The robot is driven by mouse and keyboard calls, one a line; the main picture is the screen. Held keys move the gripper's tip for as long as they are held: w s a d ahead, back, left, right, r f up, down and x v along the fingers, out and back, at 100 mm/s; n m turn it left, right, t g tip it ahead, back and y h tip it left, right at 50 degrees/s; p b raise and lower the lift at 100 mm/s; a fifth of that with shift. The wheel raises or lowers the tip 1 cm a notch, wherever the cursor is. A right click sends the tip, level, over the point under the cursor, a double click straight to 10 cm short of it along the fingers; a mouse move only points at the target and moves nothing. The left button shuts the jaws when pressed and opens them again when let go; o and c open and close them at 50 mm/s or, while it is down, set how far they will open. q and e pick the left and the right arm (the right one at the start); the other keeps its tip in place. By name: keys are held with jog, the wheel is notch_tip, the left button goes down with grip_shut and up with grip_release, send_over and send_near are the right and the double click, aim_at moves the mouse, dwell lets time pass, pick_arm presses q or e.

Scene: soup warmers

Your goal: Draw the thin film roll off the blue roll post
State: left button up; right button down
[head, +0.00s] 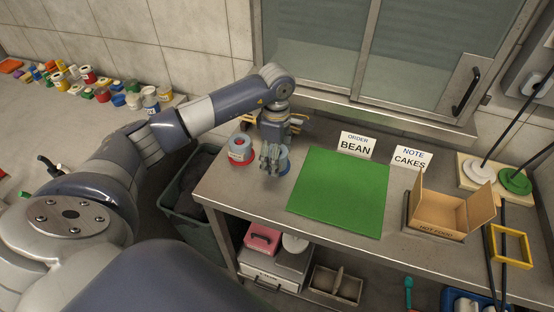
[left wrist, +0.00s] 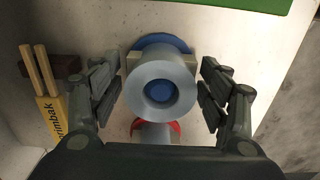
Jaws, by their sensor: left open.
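The thin film roll (left wrist: 160,98) is a grey ring on the blue roll post (left wrist: 160,43). The post's blue tip shows through the roll's hole in the left wrist view, and its blue base shows behind. In the head view the roll (head: 283,155) is partly hidden by my left gripper (head: 270,158). My left gripper (left wrist: 160,68) is open, with one finger on each side of the roll and visible gaps between. A second roll (head: 239,143) stands on a red-based post (head: 242,158) to the left. My right gripper is not in view.
A green mat (head: 340,191) lies to the right. Signs reading "BEAN" (head: 356,145) and "CAKES" (head: 408,158) stand behind it. An open cardboard box (head: 437,221) stands farther right. A yellow box (left wrist: 52,118) with sticks is left of the posts in the wrist view.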

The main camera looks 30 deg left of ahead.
pick_arm(q)
jog(key=shift+c, duration=0.2)
jog(key=c, duration=1.1)
jog(key=shift+c, duration=0.2)
jog(key=shift+r+p, duration=0.35)
jog(key=shift+r, duration=0.4)
jog(key=shift+r+p, duration=1.75)
jog(key=shift+r, duration=1.1)
